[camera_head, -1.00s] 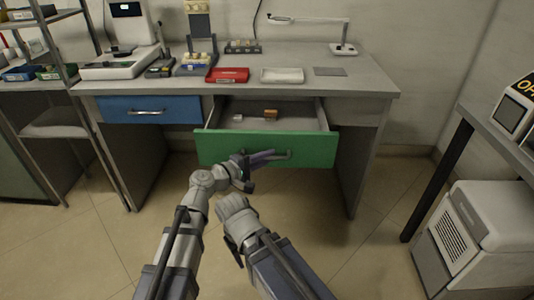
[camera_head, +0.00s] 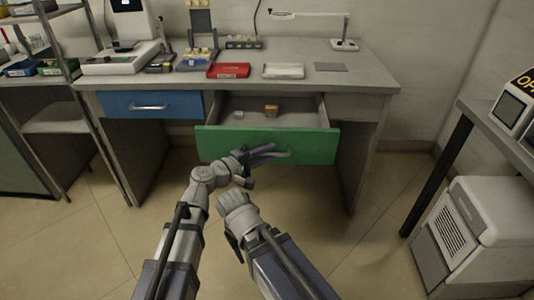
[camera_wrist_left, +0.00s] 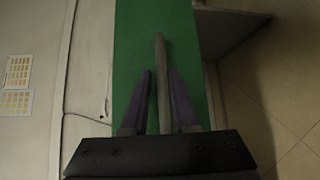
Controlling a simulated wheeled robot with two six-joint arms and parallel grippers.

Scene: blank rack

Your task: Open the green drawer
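The green drawer (camera_head: 220,146) is pulled out of the desk, and its inside shows above the front panel. Its bar handle (camera_head: 283,154) is on the front. The green front (camera_wrist_left: 130,50) and the grey handle bar (camera_wrist_left: 160,60) also show in the left wrist view. My left gripper (camera_head: 266,154) is at the handle. Its two purple fingers (camera_wrist_left: 160,85) lie close on either side of the bar and appear shut on it. My right arm hangs lower, in front of the drawer; its gripper (camera_head: 235,245) is small and dark, and its fingers cannot be made out.
An orange-brown block (camera_head: 271,110) and a small pale item (camera_head: 238,114) lie in the drawer. A shut blue drawer (camera_head: 150,106) is to the left. The desk top (camera_head: 370,75) holds red and white trays. A white appliance (camera_head: 480,235) stands right; the floor in front is clear.

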